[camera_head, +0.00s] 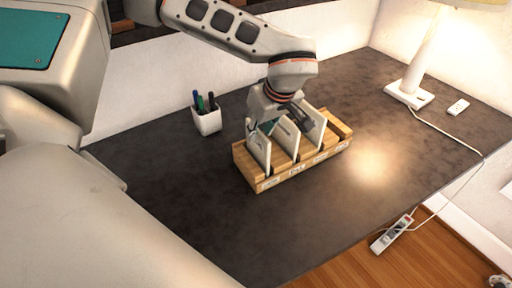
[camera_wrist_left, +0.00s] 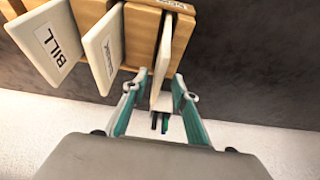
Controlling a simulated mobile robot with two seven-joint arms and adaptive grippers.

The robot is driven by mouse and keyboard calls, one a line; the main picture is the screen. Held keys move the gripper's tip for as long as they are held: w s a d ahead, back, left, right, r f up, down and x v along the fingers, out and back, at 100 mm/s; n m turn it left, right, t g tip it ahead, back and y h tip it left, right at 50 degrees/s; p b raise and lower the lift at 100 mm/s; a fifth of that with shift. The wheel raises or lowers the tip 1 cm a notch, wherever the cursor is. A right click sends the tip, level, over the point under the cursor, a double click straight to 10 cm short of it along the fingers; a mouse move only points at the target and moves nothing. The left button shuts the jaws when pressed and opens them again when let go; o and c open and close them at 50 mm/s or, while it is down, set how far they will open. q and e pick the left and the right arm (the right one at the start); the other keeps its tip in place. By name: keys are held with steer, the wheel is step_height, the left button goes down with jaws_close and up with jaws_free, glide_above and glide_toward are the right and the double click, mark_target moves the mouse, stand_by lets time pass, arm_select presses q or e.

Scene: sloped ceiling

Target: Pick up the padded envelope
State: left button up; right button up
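Several pale envelope-like pieces stand in the slots of a wooden organiser (camera_head: 262,184) on the dark desk. The right one is marked "BILL" (camera_wrist_left: 57,38); the middle one (camera_wrist_left: 104,48) has a label too small to read. The left one (camera_head: 258,147) is seen nearly edge-on in the left wrist view (camera_wrist_left: 164,62). I cannot tell by label which is the padded envelope. My left gripper (camera_head: 270,125) is above the organiser. In the left wrist view its teal fingers (camera_wrist_left: 158,92) are apart, one on each side of the edge-on piece, with no clear contact. My right gripper is not in view.
A white pen cup (camera_head: 207,122) stands behind and left of the organiser. A lamp (camera_head: 415,80) and a small white remote-like item (camera_head: 458,107) are at the back right. A power strip (camera_head: 391,234) lies beyond the desk's right edge. The desk front (camera_head: 240,235) is clear.

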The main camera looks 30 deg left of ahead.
mark_target(258, 151)
arm_select(q)
steer(key=shift+x, duration=1)
steer(key=x, duration=0.5)
steer(key=shift+w+a+f, duration=0.1)
steer(key=shift+w+a, duration=0.15)
steer(key=shift+a, duration=0.15)
steer(key=shift+f, duration=0.2)
jaws_close()
